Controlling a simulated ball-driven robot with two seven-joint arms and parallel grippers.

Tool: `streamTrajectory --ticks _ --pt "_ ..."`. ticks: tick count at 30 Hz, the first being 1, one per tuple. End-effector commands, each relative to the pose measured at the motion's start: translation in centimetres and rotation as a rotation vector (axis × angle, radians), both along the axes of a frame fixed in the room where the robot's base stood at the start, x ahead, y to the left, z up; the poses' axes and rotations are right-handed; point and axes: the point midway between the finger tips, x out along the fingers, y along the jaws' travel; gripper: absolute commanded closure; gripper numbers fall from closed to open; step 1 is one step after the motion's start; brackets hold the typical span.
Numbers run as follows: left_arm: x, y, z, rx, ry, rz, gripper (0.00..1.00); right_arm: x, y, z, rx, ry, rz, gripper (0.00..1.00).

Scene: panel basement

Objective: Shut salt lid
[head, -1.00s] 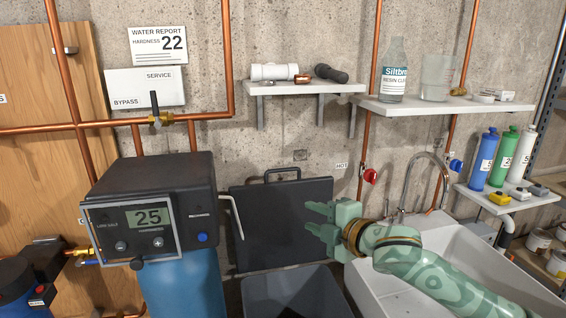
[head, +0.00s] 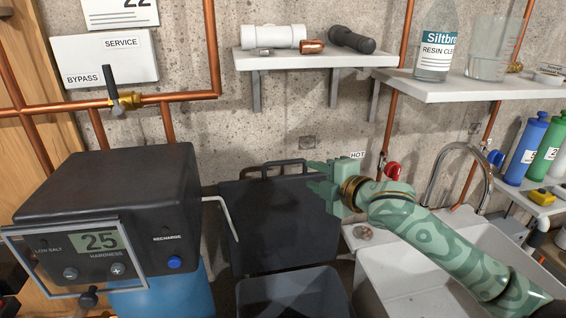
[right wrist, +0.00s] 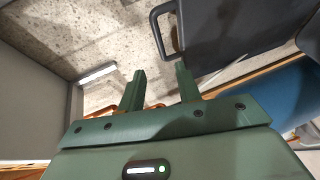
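The salt lid (head: 270,235) is a dark panel with a bar handle (head: 290,166) on its top edge. It stands raised against the wall, behind an open dark bin (head: 290,288). My green right gripper (head: 318,176) is in front of the lid's upper right corner. In the right wrist view the right gripper's fingers (right wrist: 160,88) are apart with nothing between them. The lid (right wrist: 225,28) and its handle (right wrist: 160,38) show beyond the fingertips there. I cannot tell whether a finger touches the lid. My left gripper is not in view.
A softener unit (head: 110,205) with a display stands left of the lid, and a bent white pipe (head: 228,218) comes from its side. A white sink (head: 425,265) with a tap lies to the right. Wall shelves (head: 445,92) hold bottles above.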

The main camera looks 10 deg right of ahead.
Motion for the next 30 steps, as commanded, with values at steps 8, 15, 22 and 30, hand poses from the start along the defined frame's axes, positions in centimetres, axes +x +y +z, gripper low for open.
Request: streamTrajectory --ticks 8,15,22,30 --pt "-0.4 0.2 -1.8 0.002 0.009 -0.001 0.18 6.5 2.8 -1.9 0.005 0.002 0.0 0.66" --pt "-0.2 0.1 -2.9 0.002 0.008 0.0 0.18 10.7 4.6 -2.8 0.001 0.002 0.0 0.66" --pt "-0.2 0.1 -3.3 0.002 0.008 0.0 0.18 12.1 5.1 -3.0 0.001 0.001 0.0 0.66" --pt "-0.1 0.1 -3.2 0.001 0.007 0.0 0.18 12.1 5.2 -2.9 0.001 0.0 0.0 0.74"
